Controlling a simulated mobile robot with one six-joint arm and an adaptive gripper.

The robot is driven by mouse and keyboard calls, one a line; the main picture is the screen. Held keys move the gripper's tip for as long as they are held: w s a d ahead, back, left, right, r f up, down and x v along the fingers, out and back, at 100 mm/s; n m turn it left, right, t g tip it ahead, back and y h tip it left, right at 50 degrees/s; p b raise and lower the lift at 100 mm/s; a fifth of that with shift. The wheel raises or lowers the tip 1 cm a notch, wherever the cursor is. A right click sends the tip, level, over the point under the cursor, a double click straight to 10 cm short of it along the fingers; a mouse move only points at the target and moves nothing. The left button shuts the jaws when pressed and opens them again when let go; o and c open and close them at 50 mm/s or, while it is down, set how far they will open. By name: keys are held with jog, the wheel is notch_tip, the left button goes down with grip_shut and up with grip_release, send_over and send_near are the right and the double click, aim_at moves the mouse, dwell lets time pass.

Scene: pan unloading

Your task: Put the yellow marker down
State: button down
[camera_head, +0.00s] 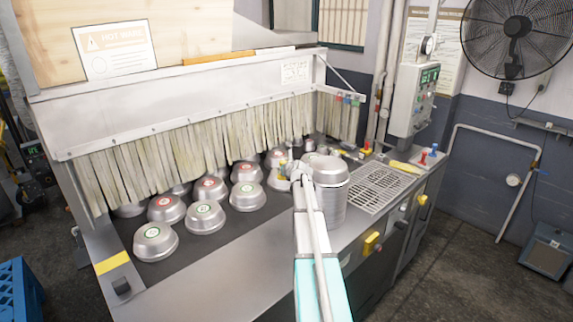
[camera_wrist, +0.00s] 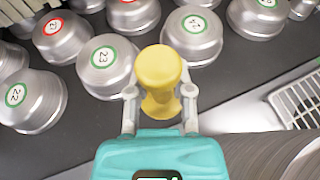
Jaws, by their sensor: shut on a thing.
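My gripper (camera_wrist: 160,100) is shut on the yellow marker (camera_wrist: 158,68), a waisted yellow piece with a rounded top. In the wrist view the marker stands between the two grey fingers, over the dark belt among metal pans. I cannot tell from these frames whether the marker's base touches the belt.
Several upturned metal pans with red or green numbered labels, such as pan 23 (camera_wrist: 104,62), sit on the dark belt (camera_head: 225,238). A tall pan stack (camera_head: 332,195) stands just right of my gripper. A slotted metal grate (camera_head: 378,187) lies farther right. Strip curtains (camera_head: 205,138) hang behind.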

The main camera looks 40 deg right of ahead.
jog(key=s+a+f+n+y+b, duration=0.1)
jog(key=s+a+n+y, duration=0.1)
jog(key=s+a, duration=0.4)
jog(key=shift+a+n+t+y, duration=0.3)
jog(key=shift+a+t+y, duration=0.1)
jog(key=shift+a, duration=0.7)
jog(key=shift+s+f, duration=0.1)
jog(key=shift+s, duration=0.05)
